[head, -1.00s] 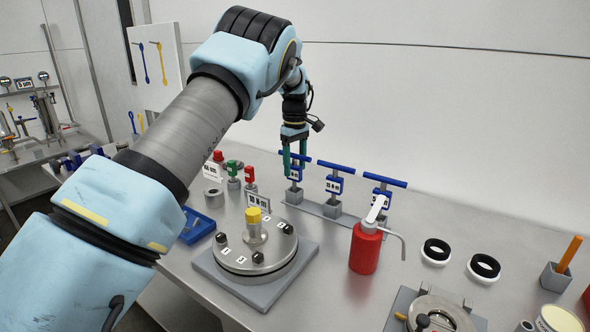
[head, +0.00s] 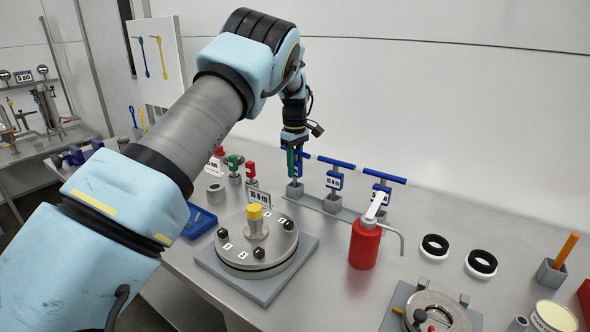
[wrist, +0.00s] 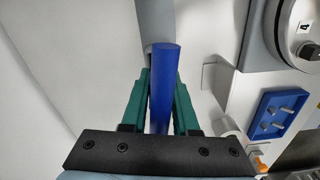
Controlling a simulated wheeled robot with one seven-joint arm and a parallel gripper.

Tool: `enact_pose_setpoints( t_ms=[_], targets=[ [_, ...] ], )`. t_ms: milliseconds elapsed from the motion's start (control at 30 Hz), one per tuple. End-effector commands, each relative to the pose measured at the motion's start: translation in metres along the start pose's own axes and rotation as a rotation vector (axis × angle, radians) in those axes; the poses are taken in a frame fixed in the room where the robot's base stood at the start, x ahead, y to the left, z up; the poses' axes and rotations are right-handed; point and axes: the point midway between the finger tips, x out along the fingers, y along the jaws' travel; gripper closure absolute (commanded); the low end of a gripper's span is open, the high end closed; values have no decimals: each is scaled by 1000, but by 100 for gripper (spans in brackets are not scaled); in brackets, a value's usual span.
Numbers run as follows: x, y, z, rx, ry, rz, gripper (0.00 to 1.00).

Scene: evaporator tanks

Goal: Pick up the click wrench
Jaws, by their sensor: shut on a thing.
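Three blue T-handled wrenches with small label boxes stand upright in a row in a grey rack (head: 314,203) at the back of the bench. My gripper (head: 295,164) is at the left wrench (head: 298,171), and its arm partly hides that handle. In the wrist view my gripper (wrist: 163,82) is shut with its green fingers on either side of the blue handle (wrist: 163,95). The middle wrench (head: 334,181) and right wrench (head: 380,190) stand free. The left wrench still appears upright at its place in the rack. The label texts are too small to read surely.
A red pump bottle (head: 365,246) stands in front of the right wrench. A round lidded vessel (head: 257,262) with a yellow knob is in front of the rack. Red and green small items (head: 234,165) and a blue tray (head: 199,221) lie to the left.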

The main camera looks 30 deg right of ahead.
Motion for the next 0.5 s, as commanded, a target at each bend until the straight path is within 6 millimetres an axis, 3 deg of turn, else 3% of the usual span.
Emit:
enact_pose_setpoints(
  t_ms=[500],
  targets=[
    [0, 0, 0, 1, 0, 0, 100]
  ],
)
